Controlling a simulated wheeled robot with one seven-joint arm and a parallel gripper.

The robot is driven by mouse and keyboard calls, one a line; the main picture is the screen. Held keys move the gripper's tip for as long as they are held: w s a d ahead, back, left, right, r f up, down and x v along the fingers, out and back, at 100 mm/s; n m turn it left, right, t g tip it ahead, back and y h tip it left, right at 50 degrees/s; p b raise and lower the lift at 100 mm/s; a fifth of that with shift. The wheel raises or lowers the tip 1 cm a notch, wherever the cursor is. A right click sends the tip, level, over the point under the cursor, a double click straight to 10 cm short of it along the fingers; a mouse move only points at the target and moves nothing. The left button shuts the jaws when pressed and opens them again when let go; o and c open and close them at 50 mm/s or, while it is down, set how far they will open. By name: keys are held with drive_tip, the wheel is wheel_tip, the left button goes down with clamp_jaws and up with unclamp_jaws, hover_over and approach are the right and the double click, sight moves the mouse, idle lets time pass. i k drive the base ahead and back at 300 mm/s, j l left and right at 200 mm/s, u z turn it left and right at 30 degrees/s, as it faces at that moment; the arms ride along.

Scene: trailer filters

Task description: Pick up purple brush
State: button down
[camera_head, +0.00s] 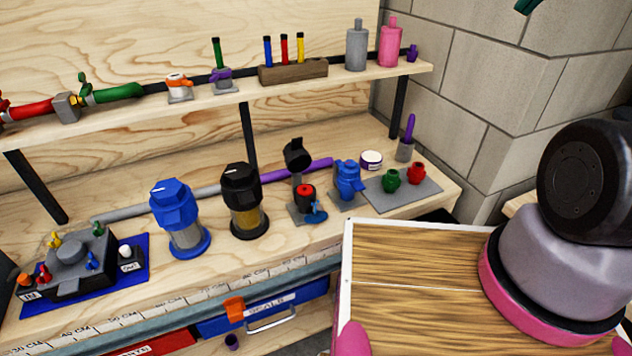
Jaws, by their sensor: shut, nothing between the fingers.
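A purple brush (409,127) stands upright in a small grey cup (404,151) near the right end of the workbench, close to the grey block wall. Only its upper part shows; its lower end is hidden in the cup. My gripper is not in view.
A red valve (416,172) and a green valve (391,180) on a grey mat (418,194) stand in front of the cup. A white jar (371,160) is to its left. A shelf (300,79) with bottles (391,45) runs above. A wood-topped surface (420,270) fills the lower right.

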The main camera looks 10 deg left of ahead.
sight(409, 124)
drive_tip(key=k+j+z, duration=0.1)
drive_tip(key=z, duration=0.25)
drive_tip(key=k+j+z, duration=0.15)
drive_tip(key=j+z, duration=0.25)
drive_tip(key=l, duration=0.1)
